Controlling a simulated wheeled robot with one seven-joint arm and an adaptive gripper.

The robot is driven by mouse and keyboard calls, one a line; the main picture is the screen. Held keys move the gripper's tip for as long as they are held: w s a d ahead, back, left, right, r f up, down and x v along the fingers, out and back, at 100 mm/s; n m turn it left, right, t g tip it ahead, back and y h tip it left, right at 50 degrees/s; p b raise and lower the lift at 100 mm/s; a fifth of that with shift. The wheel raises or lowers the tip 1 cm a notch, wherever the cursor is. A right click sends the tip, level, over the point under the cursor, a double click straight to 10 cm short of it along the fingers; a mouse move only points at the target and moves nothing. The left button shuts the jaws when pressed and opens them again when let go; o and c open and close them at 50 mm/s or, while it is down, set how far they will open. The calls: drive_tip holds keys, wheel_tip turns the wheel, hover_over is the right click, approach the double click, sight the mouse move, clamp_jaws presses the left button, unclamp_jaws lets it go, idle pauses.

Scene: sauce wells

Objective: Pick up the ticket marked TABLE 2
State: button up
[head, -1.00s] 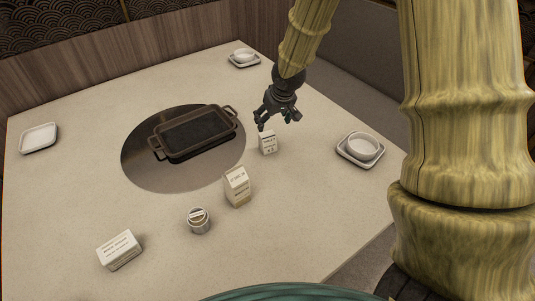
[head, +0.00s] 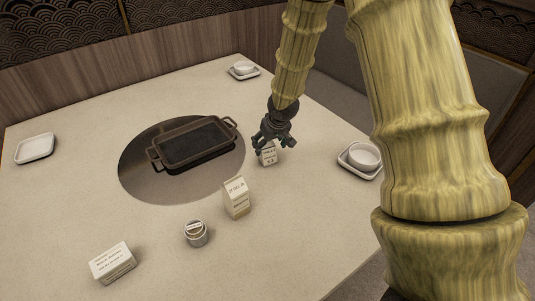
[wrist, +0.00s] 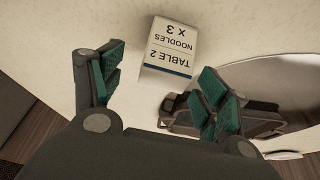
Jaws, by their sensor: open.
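The ticket marked TABLE 2 (head: 268,156) is a small white block standing on the table, right of the round metal plate. In the wrist view the ticket (wrist: 170,47) reads "TABLE 2 NOODLES x 3", upside down, with a dark blue stripe along one edge. My gripper (head: 268,146) is right above and in front of it in the head view, hiding part of it. In the wrist view my gripper (wrist: 155,82) is open, its green-padded fingers wide apart, with the ticket beyond the gap between them. No contact shows.
A cast-iron pan (head: 194,145) sits on the round metal plate (head: 135,178). A carton (head: 237,197), a small jar (head: 196,233) and a white labelled box (head: 113,263) stand nearer. A bowl (head: 364,155) on a saucer is close on the right.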

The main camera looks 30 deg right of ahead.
sight(266, 150)
drive_tip(key=shift+a+x, duration=0.15)
drive_tip(key=shift+x, duration=1.15)
drive_tip(key=shift+a+x, duration=0.15)
drive_tip(key=shift+x, duration=1.15)
drive_tip(key=shift+c, duration=0.4)
drive_tip(key=c, duration=1)
